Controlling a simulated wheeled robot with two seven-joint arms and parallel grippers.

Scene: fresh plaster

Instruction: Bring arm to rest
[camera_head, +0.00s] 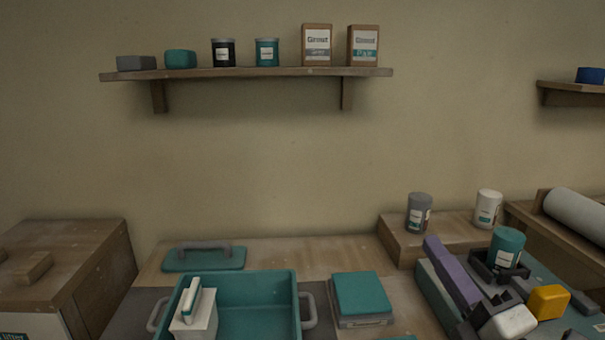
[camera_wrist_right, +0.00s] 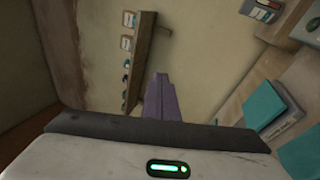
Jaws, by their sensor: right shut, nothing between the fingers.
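My right gripper (camera_head: 434,246) is at the lower right in the head view, its purple fingers pointing up and to the left. The fingers are closed together with nothing between them. In the right wrist view the closed gripper (camera_wrist_right: 158,80) points away from the camera toward the wall and shelf. It appears over the left side of a teal tray (camera_head: 427,290); whether it touches the tray I cannot tell. Part of my pale wrist shows behind the fingers. My left gripper is not in view.
A teal can (camera_head: 507,248) and a yellow block (camera_head: 548,301) are close right of the gripper. A grey can (camera_head: 419,212) and a white can (camera_head: 487,208) stand on a wooden riser (camera_head: 400,245) behind. A lidded box (camera_head: 361,297) and teal tub (camera_head: 297,290) lie left. Wall space above is free.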

